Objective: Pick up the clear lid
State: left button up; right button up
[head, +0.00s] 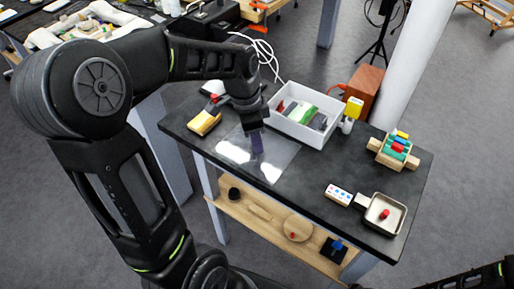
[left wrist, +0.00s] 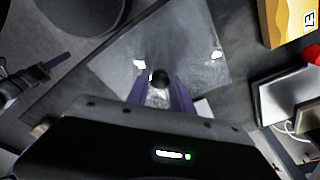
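The clear lid (head: 281,158) is a flat, see-through square sheet with bright reflections, lying over the black table top at its left part. It also shows in the left wrist view (left wrist: 195,68), with a small dark round knob (left wrist: 159,78) near its middle. My left gripper (head: 257,150) points down over the lid. Its purple fingers (left wrist: 159,85) are parted, with the knob between their tips. I cannot tell whether they touch the knob. Only part of my right arm shows at the lower right of the head view; its gripper is out of frame.
A white bin (head: 318,133) with several items stands just behind the lid. A yellow block (head: 204,122) lies at the left edge. The front middle is clear.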

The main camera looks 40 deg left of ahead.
pick_arm(q)
grip_shut()
dwell(0.3)
notch_tip(320, 180, up, 10)
dwell(0.5)
dwell(0.5)
